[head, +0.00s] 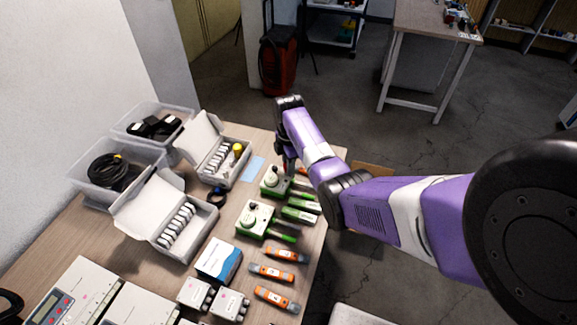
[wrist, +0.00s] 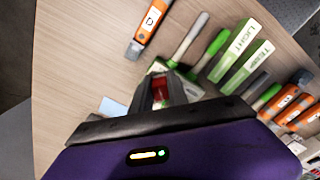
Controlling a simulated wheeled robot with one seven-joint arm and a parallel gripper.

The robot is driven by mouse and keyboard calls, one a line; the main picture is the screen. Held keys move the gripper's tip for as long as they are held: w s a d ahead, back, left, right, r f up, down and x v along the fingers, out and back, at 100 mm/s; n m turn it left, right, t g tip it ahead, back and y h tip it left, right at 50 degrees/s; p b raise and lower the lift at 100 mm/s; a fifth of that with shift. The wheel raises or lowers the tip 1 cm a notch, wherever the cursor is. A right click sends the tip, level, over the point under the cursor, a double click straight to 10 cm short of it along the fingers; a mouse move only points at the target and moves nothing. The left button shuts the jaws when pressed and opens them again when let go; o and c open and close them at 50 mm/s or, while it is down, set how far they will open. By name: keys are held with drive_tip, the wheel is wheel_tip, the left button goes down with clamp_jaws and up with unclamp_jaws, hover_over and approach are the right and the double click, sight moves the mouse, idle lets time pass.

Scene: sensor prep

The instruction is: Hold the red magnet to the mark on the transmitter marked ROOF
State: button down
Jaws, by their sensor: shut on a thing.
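My gripper (wrist: 160,92) is shut on the red magnet (wrist: 159,90), which shows between its fingers in the wrist view. In the head view my gripper (head: 289,163) is at the far right part of the table, and the magnet cannot be made out. The gripper is over or just beside a green-based device with a round white top (head: 273,180). A second such device (head: 254,218) stands nearer. I cannot read ROOF anywhere, and no mark on a transmitter can be made out. Whether the magnet touches anything cannot be told.
Green-and-white sticks labelled LIGHT (wrist: 238,43) and a partly legible word lie beside the gripper. Orange tools (head: 271,272) lie nearer. Open boxes (head: 220,158) and grey bins (head: 112,171) stand at left. A light blue card (head: 251,169) lies left of the gripper.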

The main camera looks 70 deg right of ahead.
drive_tip(key=shift+r+p, duration=2.05)
drive_tip(key=shift+r, duration=1.3)
